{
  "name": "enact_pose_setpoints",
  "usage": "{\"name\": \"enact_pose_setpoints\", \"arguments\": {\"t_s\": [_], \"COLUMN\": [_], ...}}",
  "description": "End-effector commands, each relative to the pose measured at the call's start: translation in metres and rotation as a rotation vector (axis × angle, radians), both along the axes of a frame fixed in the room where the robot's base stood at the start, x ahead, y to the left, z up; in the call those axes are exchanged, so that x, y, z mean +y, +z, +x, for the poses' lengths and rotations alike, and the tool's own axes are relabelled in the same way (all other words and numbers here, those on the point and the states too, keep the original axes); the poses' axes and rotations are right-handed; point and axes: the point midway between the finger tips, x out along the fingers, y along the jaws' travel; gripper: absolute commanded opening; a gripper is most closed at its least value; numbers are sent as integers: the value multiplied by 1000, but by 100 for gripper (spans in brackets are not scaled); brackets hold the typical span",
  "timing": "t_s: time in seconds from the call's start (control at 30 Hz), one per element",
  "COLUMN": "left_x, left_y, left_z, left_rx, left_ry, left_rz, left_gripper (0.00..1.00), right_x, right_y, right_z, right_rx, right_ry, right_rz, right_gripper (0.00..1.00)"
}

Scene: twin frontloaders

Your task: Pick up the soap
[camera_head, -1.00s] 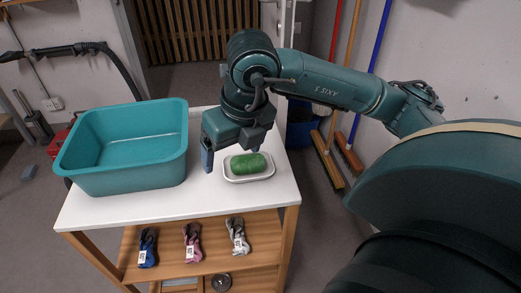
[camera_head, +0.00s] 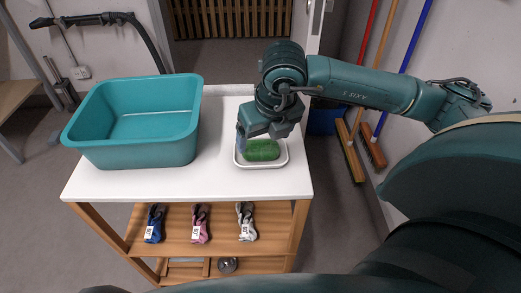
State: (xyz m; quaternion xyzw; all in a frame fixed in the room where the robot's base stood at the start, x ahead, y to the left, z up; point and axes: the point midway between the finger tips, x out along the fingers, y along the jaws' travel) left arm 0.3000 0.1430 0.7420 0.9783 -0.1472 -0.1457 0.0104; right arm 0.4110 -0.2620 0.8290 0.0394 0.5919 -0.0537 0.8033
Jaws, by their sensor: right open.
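The green soap (camera_head: 262,150) lies in a white soap dish (camera_head: 262,164) on the right part of the white tabletop. My right gripper (camera_head: 257,143) is open and sits right over the dish. One finger shows at the soap's left end; the other finger is hidden or hard to make out. Whether the fingers touch the soap cannot be told. The gripper covers the soap's far edge. My left gripper is not in view.
A teal basin (camera_head: 137,148) stands on the left part of the table (camera_head: 200,184). Several bundled items, blue (camera_head: 154,224), pink (camera_head: 200,224) and grey (camera_head: 246,222), lie on the shelf below. Brooms (camera_head: 352,150) lean at the right wall.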

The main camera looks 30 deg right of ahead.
Motion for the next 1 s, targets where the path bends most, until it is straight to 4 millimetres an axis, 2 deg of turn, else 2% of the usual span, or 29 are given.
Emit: {"name": "enact_pose_setpoints", "arguments": {"t_s": [0.33, 0.67, 1.0], "left_x": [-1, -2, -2], "left_y": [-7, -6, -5], "left_z": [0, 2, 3], "left_rx": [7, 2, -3], "left_ry": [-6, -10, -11], "left_rz": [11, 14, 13], "left_gripper": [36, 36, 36], "right_x": [-3, -4, -4], "right_y": [-43, -49, -49], "right_z": [15, 17, 17], "right_rx": [3, 1, 1], "right_ry": [0, 1, 0], "right_rz": [0, 1, 1], "right_gripper": [83, 83, 55]}}
